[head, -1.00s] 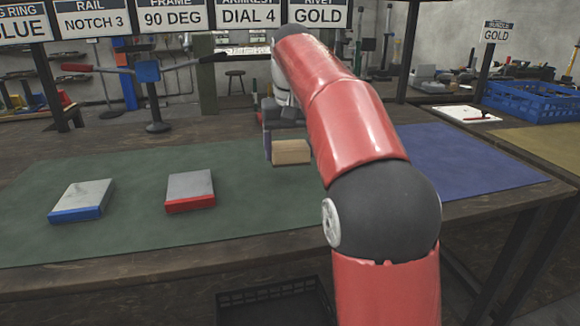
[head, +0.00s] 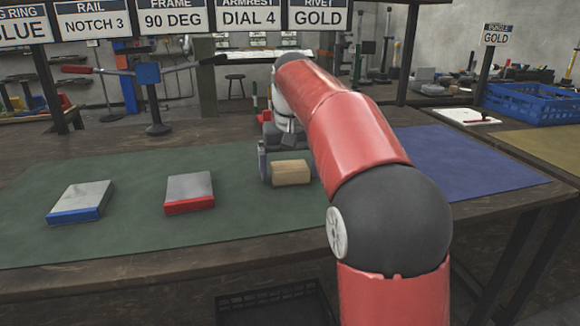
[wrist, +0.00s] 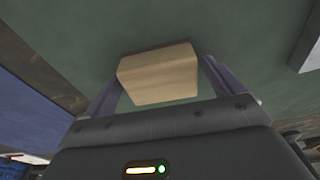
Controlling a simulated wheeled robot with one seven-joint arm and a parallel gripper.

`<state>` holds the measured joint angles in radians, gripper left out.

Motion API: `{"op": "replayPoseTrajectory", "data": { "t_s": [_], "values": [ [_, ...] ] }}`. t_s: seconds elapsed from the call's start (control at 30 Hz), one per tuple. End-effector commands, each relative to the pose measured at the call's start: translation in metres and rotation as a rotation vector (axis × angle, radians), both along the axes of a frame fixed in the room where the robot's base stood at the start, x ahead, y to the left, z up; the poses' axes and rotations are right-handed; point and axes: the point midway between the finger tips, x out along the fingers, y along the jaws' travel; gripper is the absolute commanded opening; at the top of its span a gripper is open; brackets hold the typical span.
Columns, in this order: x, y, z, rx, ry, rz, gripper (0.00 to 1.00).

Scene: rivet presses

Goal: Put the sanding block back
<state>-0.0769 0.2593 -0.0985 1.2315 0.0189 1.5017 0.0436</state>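The sanding block, a plain tan block (head: 291,173), sits at the green mat (head: 130,160), toward its far right part; it also shows in the wrist view (wrist: 158,75). My gripper (wrist: 160,72) is around the block, one finger on each side. Narrow gaps of green show between the fingers and the block, so the gripper is open. In the head view one purplish finger (head: 262,163) stands just left of the block, apart from it. My arm hides the other finger and the area to the right.
A grey block with a blue edge (head: 80,202) and one with a red edge (head: 189,193) lie on the mat at left. A blue mat (head: 460,165) is to the right. A blue crate (head: 535,102) stands at the back right. Signs hang along the top.

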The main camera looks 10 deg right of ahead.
Motion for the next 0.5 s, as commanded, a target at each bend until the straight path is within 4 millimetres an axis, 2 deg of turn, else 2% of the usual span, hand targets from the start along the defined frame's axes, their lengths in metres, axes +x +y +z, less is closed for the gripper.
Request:
{"op": "replayPoseTrajectory", "data": {
  "t_s": [0.4, 0.5],
  "values": [
    [0.0, 0.0, -0.001, 0.0, -0.001, 0.0, 0.94],
    [-0.002, 0.0, 0.023, 0.0, -0.003, 0.0, 0.94]
  ]
}}
